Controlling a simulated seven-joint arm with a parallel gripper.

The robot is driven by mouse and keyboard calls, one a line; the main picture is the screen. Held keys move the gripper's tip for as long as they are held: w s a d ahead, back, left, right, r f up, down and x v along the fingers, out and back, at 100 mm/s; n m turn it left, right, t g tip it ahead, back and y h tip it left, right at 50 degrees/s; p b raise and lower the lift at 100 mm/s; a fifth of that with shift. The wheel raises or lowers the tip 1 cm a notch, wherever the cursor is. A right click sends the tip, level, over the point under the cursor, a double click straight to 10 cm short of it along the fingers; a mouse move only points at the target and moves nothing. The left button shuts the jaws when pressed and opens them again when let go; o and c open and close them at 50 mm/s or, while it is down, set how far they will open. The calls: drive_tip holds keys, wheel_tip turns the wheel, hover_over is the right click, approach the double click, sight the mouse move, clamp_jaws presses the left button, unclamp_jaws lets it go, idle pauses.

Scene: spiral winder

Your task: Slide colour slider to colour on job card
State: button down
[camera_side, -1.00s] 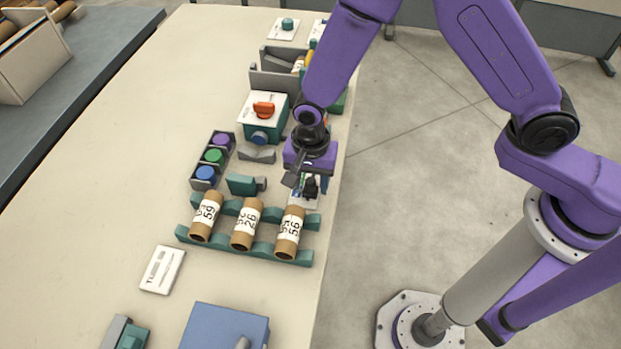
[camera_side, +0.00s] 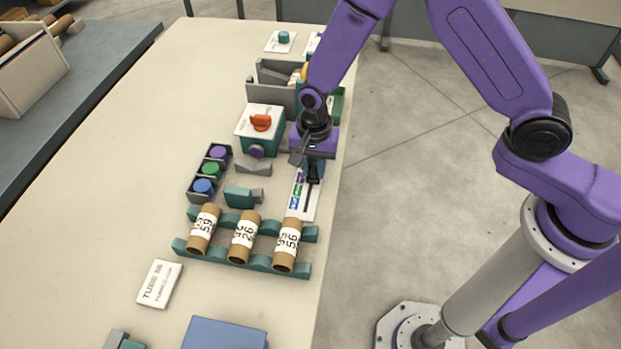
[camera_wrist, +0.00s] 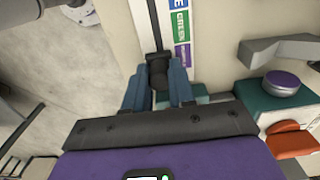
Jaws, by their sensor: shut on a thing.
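The colour slider is a white plate (camera_side: 309,204) with a dark slot and a label strip at the table's right edge. The wrist view shows blue, green and purple labels (camera_wrist: 183,55). My gripper (camera_side: 314,170) is shut on the black slider knob (camera_wrist: 157,72). The knob sits at about the purple label, the end nearer the machine box. The job card (camera_side: 160,284) is white and lies at the table's front left; its text is too small to read fully.
The teal machine box with a red knob (camera_side: 261,122) has a purple button (camera_side: 256,151) on its front. A rack (camera_side: 268,263) of brown numbered tubes stands in front. A tray (camera_side: 190,195) holds purple, green and blue discs. Open table lies left.

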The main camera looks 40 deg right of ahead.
sight(314, 165)
drive_tip(key=shift+w+d, duration=0.2)
drive_tip(key=shift+d, duration=0.05)
drive_tip(key=c, duration=0.9)
unclamp_jaws()
drive_tip(key=shift+c, duration=0.2)
drive_tip(key=shift+a, duration=0.1)
drive_tip(key=shift+r, duration=0.55)
wheel_tip(314, 165, up, 16)
drive_tip(key=shift+r, duration=0.2)
